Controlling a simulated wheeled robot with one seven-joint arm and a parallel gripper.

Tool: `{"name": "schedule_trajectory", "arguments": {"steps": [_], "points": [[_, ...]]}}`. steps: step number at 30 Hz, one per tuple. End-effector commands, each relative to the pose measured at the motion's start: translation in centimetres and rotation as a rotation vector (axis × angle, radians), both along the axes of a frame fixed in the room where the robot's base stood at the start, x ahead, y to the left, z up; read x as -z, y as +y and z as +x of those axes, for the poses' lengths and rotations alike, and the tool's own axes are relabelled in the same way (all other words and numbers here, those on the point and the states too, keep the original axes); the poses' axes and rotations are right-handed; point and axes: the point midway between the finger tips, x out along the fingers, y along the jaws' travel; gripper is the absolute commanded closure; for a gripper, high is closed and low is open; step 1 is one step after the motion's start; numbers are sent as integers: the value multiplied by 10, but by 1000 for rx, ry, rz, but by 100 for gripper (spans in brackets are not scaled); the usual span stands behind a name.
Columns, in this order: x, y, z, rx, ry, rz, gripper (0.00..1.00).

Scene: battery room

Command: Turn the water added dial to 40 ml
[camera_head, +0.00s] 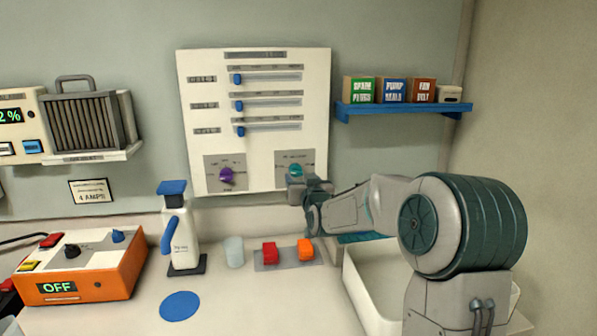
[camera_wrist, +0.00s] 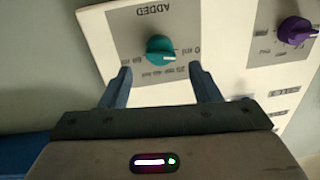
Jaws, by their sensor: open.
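The water added dial is a teal knob (camera_wrist: 160,48) with a pale pointer, on a grey plate marked ADDED, which shows upside down in the wrist view. In the head view the teal knob (camera_head: 295,170) sits at the lower right of the white wall panel (camera_head: 254,145). My gripper (camera_wrist: 164,84) is open and empty. Its two fingers point at the panel, with the knob between and just beyond their tips. The fingers look apart from the knob. The pointer aims to the right in the wrist view; its exact reading is too small to tell.
A purple knob (camera_head: 226,175) is left of the teal one, below several blue sliders (camera_head: 238,105). A blue shelf (camera_head: 400,110) with small boxes is at right.

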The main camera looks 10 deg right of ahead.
Motion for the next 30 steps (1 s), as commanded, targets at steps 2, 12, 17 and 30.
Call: {"name": "schedule_trajectory", "arguments": {"steps": [2,12,17,30], "points": [[-1,1,13,-1,0,4,43],[0,4,46,-1,0,1,43],[0,4,49,-1,1,0,43],[0,3,48,0,1,0,86]]}}
